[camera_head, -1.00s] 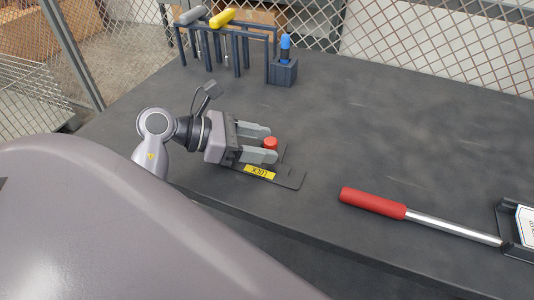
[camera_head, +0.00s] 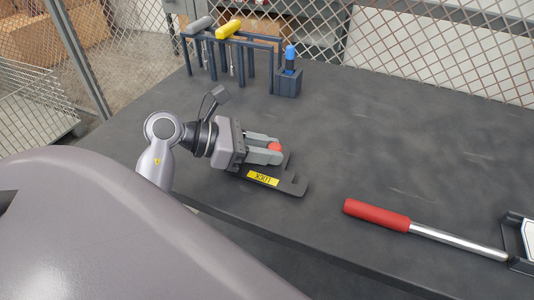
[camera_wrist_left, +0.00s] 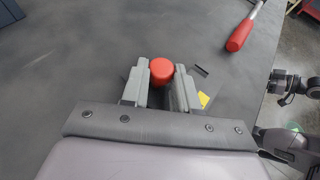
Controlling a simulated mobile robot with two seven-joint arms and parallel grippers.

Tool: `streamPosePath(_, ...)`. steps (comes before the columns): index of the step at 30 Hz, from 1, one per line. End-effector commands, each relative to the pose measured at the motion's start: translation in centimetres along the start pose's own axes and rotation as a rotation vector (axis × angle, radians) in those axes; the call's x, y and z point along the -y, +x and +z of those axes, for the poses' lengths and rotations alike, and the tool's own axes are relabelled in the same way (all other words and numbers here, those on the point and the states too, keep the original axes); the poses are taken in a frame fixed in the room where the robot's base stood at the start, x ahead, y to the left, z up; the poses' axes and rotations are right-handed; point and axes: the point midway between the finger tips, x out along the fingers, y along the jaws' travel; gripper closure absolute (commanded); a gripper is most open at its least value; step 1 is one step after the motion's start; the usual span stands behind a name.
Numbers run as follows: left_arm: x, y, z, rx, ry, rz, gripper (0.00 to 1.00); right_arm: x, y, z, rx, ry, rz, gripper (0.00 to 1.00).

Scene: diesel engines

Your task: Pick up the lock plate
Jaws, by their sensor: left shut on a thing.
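The lock plate (camera_head: 288,186) is a flat dark plate with a yellow "LOCK" label (camera_head: 263,178) and a red round knob (camera_head: 275,148). It is at the table's near edge, below my left gripper (camera_head: 272,150). The fingers are shut on the red knob from its two sides. In the left wrist view the knob (camera_wrist_left: 162,68) sits between the fingertips, and a corner of the yellow label (camera_wrist_left: 204,99) shows beside the right finger. Part of the plate is hidden under the gripper. I cannot tell whether the plate touches the table.
A red-handled metal bar (camera_head: 378,215) lies to the right, by a black holder (camera_head: 520,243) at the picture's edge. A dark rack (camera_head: 233,42) with grey and yellow handles stands at the back, beside a block (camera_head: 287,82) holding a blue-topped tool. The table's middle is clear.

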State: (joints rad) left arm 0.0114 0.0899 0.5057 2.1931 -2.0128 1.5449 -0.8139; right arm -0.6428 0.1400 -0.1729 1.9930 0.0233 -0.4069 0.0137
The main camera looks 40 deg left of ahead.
Motion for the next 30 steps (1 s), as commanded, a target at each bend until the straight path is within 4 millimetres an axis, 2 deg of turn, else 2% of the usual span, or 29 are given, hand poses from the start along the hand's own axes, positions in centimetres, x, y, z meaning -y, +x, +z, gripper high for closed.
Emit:
streamPosePath(5,0.0,-1.3,3.3,0.002,0.011,0.002,1.00,0.0,-0.3,-0.6,-0.007,-0.003,0.000,0.57)
streamPosePath(12,0.0,-4.1,9.9,0.000,0.014,0.004,1.00,-0.3,-0.8,-1.0,-0.005,-0.011,0.006,0.57)
streamPosePath(18,0.0,-6.0,14.5,0.002,0.009,0.003,1.00,-0.7,-1.1,-1.2,-0.007,-0.016,0.015,0.57)
streamPosePath(24,0.0,-7.0,16.8,0.001,0.004,0.001,1.00,-0.7,-1.3,-1.2,-0.008,-0.018,0.016,0.57)
streamPosePath(30,0.0,-7.2,17.4,0.000,0.001,0.000,1.00,-0.7,-1.3,-0.8,0.002,-0.019,0.017,0.57)
